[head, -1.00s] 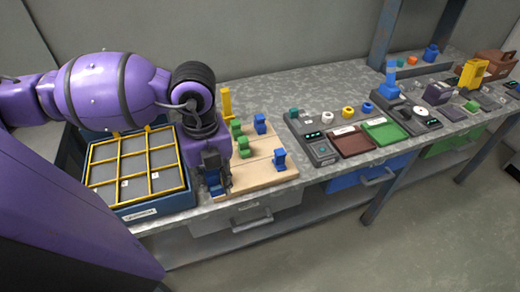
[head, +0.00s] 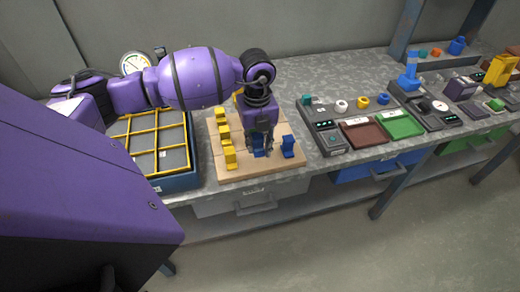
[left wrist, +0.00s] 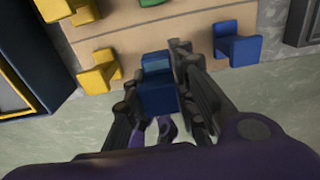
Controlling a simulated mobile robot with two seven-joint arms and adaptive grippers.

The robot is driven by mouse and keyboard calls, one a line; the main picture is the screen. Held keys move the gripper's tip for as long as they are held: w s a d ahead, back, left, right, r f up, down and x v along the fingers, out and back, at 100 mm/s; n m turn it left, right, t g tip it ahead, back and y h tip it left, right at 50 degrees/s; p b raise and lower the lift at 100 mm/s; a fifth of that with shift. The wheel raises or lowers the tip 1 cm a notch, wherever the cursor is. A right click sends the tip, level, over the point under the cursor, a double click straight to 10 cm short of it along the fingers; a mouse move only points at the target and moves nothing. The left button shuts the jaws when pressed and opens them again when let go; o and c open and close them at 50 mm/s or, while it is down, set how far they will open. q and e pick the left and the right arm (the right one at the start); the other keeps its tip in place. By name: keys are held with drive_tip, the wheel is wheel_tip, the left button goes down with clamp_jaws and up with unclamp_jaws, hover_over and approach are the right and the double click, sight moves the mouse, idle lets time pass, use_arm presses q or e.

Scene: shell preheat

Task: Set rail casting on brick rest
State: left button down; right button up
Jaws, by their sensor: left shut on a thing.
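My left gripper (head: 259,152) is shut on a blue casting (left wrist: 157,88), a small block with a raised back. It is over the front part of a wooden board (head: 270,169); I cannot tell whether the casting touches the board. Another blue casting (head: 288,148) stands just right of it; it also shows in the left wrist view (left wrist: 238,47). Yellow castings stand along the board's left side, the front one (head: 230,158) nearest the edge. A green piece (left wrist: 130,5) shows partly in the left wrist view. Which thing is the brick rest is unclear. My right gripper is out of view.
Left of the board is a dark blue box with a yellow grid (head: 157,126). To the right stand a grey panel with small coloured parts, a brown tray (head: 362,132) and a green tray (head: 400,124). The bench (head: 300,75) is clear behind the board.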

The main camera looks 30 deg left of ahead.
sight(260, 150)
use_arm(q)
drive_tip(key=shift+w+f, duration=0.45)
drive_tip(key=shift+f, duration=0.05)
drive_tip(key=shift+w+a+f, duration=0.1)
drive_tip(key=shift+w+f, duration=0.1)
drive_tip(key=shift+f, duration=1.5)
drive_tip(key=shift+f, duration=0.2)
drive_tip(key=c, duration=1.5)
unclamp_jaws()
drive_tip(key=shift+o, duration=0.2)
drive_tip(key=shift+r, duration=0.15)
